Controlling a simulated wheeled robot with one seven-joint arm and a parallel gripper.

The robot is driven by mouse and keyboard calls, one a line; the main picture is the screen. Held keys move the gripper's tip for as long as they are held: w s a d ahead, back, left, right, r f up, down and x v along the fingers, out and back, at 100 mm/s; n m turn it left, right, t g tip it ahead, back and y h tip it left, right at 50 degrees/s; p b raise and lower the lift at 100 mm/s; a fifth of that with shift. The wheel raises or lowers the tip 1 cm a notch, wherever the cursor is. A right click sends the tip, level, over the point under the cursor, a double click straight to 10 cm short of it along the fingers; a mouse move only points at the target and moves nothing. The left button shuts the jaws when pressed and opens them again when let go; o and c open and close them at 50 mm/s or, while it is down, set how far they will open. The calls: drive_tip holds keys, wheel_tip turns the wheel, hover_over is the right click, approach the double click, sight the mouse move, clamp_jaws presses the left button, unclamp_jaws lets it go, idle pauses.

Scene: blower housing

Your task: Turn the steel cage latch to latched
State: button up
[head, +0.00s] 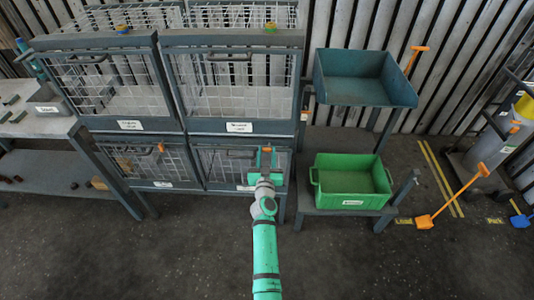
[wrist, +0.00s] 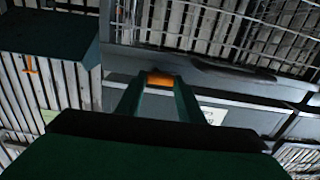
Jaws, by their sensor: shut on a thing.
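My gripper (head: 266,157) is at the right side of the lower right wire cage door (head: 225,160) in the head view. In the wrist view, my gripper's two fingers (wrist: 160,88) are shut on a small orange latch handle (wrist: 160,79), on the grey cage frame. The orange also shows just above the fingertips in the head view. My fingers and wrist hide most of the latch, so its angle is hard to tell. The white label (head: 246,188) on this door is too small to read.
Other cages stand above and left; the lower left one has an orange latch (head: 161,147). To the right are a blue-grey bin (head: 365,90) and a green crate (head: 352,183) on a stand. The floor in front is clear.

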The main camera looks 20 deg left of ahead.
drive_tip(key=shift+d, duration=0.1)
drive_tip(key=shift+d+f+n, duration=0.1)
drive_tip(key=shift+f+n, duration=0.1)
drive_tip(key=shift+n, duration=2.7)
drive_tip(key=shift+a+f+n, duration=0.1)
drive_tip(key=shift+f+n, duration=0.05)
drive_tip(key=shift+n, duration=2.75)
drive_tip(key=shift+d+f+n, duration=0.1)
drive_tip(key=shift+f+n, duration=0.1)
drive_tip(key=shift+n, duration=2.7)
drive_tip(key=shift+w, duration=0.1)
drive_tip(key=shift+d, duration=0.2)
drive_tip(key=o, duration=1.1)
drive_tip(key=shift+a, duration=0.15)
drive_tip(key=shift+c, duration=0.2)
